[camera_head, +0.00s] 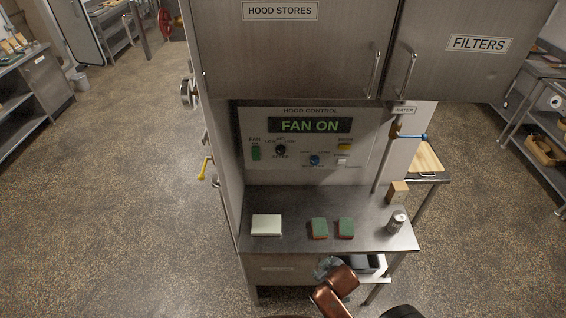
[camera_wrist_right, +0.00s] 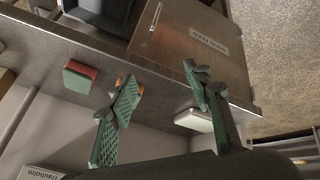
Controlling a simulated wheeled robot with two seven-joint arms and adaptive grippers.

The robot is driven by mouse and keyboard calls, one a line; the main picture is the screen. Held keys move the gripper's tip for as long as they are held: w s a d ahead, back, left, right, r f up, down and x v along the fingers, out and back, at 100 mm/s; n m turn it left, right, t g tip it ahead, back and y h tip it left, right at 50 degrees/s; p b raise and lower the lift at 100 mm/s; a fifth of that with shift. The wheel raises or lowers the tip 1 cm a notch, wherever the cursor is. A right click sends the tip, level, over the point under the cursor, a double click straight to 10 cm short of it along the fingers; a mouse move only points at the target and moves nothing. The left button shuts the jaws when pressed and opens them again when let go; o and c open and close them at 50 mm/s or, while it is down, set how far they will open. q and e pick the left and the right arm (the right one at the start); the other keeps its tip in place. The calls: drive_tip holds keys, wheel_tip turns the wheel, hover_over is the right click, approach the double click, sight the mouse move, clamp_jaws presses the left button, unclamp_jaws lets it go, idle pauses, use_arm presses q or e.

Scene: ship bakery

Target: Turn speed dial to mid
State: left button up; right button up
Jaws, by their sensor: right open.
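The hood control panel (camera_head: 370,148) is upright above the counter in the head view, with a lit display (camera_head: 310,126) reading FAN ON. A black dial (camera_head: 280,150) sits on its left and a blue dial (camera_head: 315,160) right of it. Their small labels and exact pointer positions are too small to read, so I cannot tell which is the speed dial. My right gripper (camera_wrist_right: 161,85) is open with green pads in the wrist view, over the counter area and apart from both dials. My brown right arm is at the bottom of the head view. My left gripper is out of view.
The steel counter (camera_head: 285,200) holds a white block (camera_head: 266,225), two sponges (camera_head: 319,228) (camera_head: 346,228), a can (camera_head: 396,222) and a wooden block (camera_head: 398,192). A green switch (camera_head: 256,153) is left of the dials. Cupboards (camera_head: 300,50) overhang the panel. A blue-handled valve (camera_head: 411,136) is on the right.

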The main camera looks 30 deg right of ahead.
drive_tip(key=w+d+r+n+t+h, duration=0.1)
drive_tip(key=w+d+r+n+t, duration=0.2)
drive_tip(key=w+r, duration=0.45)
drive_tip(key=w+d+r+n+t+h, duration=0.2)
drive_tip(key=w+d+r+t, duration=0.1)
drive_tip(key=w+r, duration=0.4)
drive_tip(key=n+t+y+p, duration=0.1)
drive_tip(key=n+t+y, duration=0.2)
drive_tip(key=n+t, duration=0.45)
approach(281, 153)
drive_tip(key=w+r+n+g, duration=0.1)
drive_tip(key=n+g, duration=0.1)
drive_tip(key=shift+t, duration=0.25)
drive_tip(key=w, duration=0.4)
drive_tip(key=w+d+p, duration=0.1)
drive_tip(key=w, duration=0.2)
drive_tip(key=shift+w+r, duration=0.1)
drive_tip(key=shift+r, duration=0.1)
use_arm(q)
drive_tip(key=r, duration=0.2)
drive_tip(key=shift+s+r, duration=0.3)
use_arm(e)
drive_tip(key=shift+c, duration=0.6)
